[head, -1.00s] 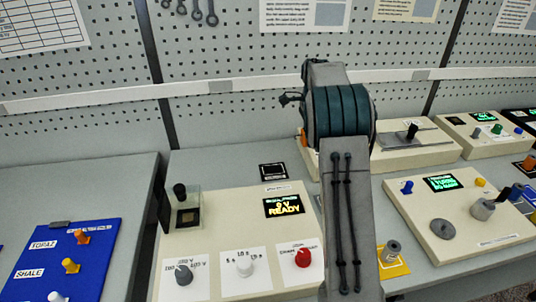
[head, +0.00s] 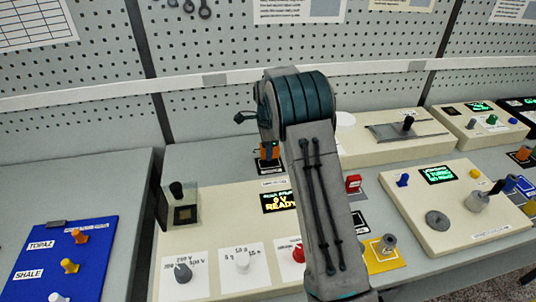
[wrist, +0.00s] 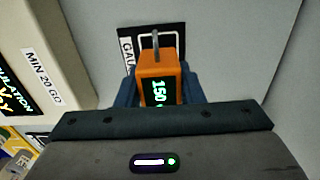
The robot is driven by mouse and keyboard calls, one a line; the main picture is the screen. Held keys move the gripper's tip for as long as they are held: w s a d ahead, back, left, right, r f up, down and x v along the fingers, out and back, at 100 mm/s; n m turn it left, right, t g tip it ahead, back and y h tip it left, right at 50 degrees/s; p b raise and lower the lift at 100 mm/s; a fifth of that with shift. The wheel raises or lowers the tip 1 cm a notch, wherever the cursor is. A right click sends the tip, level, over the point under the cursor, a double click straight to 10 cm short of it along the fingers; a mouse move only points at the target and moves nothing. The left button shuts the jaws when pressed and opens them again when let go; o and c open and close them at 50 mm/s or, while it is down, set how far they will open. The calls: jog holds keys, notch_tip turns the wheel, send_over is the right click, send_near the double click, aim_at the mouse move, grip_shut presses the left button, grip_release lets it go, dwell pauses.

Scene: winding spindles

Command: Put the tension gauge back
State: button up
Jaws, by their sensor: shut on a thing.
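The tension gauge (wrist: 158,68) is a small orange block with a grey hook on top and a green lit display reading about 150. My gripper (wrist: 158,92) is shut on it, with blue-grey fingers on both sides. A black marked place (wrist: 180,40) with a white outline and lettering starting "GAU" lies beyond and below the gauge, partly hidden by it. I cannot tell if the gauge touches it. In the head view the orange gauge (head: 269,150) shows beside my arm, just above the black marked place (head: 268,167) on the bench.
A cream console (head: 215,221) with knobs and a "READY" display stands in front of the marked place. Another cream console (head: 460,222) stands at right. A red block (head: 353,183) and a yellow plate (head: 384,257) lie between them. The pegboard wall (head: 210,60) rises behind.

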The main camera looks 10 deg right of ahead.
jog(key=shift+f, duration=1.5)
jog(key=shift+f, duration=0.2)
jog(key=o, duration=1.2)
